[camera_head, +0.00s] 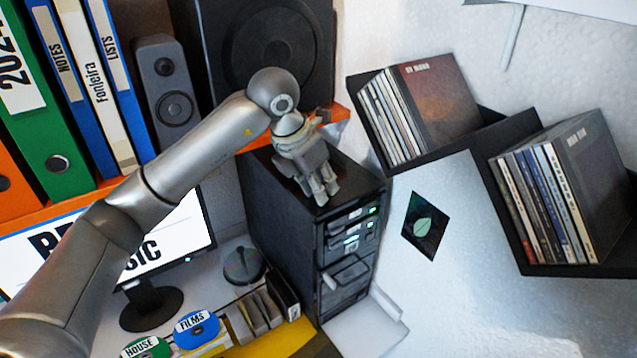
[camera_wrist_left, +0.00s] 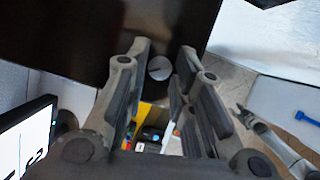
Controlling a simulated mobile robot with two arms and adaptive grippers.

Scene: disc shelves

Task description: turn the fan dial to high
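My left gripper (camera_head: 322,194) hangs over the top front of a black tower unit (camera_head: 285,225) in the head view. In the left wrist view its fingers (camera_wrist_left: 160,80) are open and apart. A small round grey dial (camera_wrist_left: 159,67) with a dark line across it shows between them, against a dark surface. I cannot tell whether the fingers touch it. No label or setting on the dial is readable. The dial is not visible in the head view. A grey arm end, probably my right gripper (camera_wrist_left: 243,115), shows small at the right of the wrist view.
A speaker (camera_head: 170,95) and binders (camera_head: 95,85) stand on an orange shelf. Disc shelves (camera_head: 415,110) hang on the right wall. A monitor (camera_head: 185,235) and index boxes (camera_head: 200,330) are below left. The wall beside the dark square picture (camera_head: 425,222) is free.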

